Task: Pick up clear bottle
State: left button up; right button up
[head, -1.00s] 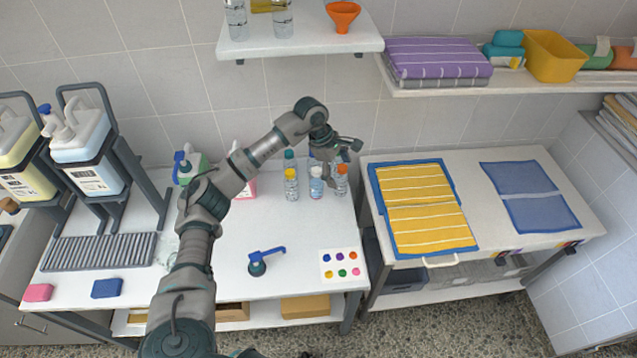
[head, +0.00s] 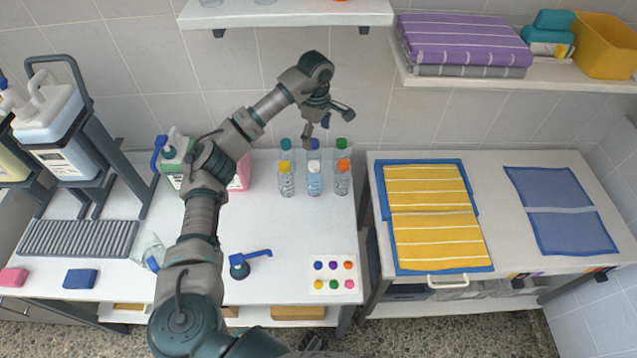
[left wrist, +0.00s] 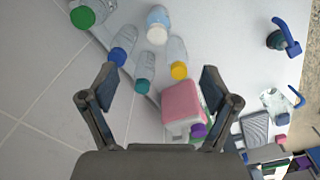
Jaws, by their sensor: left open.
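Several clear bottles stand upright in two rows on the white table. The front row has a yellow-capped bottle (head: 286,182), a white-capped bottle with bluish contents (head: 314,182) and an orange-capped bottle (head: 343,181). Behind are teal-capped (head: 286,145), blue-capped (head: 313,145) and green-capped (head: 341,144) bottles. My left gripper (head: 328,122) is open and empty, above the back row near the wall. In the left wrist view its spread fingers (left wrist: 158,88) frame the teal-capped bottle (left wrist: 144,70), with nothing held. The orange-capped bottle is not visible there. My right gripper is not in view.
A pink container (head: 241,172) and a green-white jug (head: 175,158) stand left of the bottles. A wall shelf (head: 285,14) hangs above. The table's middle is clear.

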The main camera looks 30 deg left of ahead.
pick_arm(q)
jog(key=b, duration=0.2)
send_near(316, 166)
jog(key=shift+a+f, duration=0.35)
jog(key=shift+a, duration=0.45)
jog(key=f, duration=0.3)
jog(key=d+f, duration=0.1)
jog(key=f, duration=0.5)
jog(key=shift+d+f, duration=0.25)
jog(key=shift+f, duration=0.05)
jog(key=f, duration=0.2)
jog(key=a+f, duration=0.1)
jog(key=f, duration=0.3)
jog(key=shift+w+a, duration=0.3)
jog(key=shift+a, duration=0.05)
jog(key=shift+d+f, duration=0.1)
jog(key=shift+d, duration=0.35)
jog(key=c, duration=1.3)
jog(key=shift+a, duration=0.25)
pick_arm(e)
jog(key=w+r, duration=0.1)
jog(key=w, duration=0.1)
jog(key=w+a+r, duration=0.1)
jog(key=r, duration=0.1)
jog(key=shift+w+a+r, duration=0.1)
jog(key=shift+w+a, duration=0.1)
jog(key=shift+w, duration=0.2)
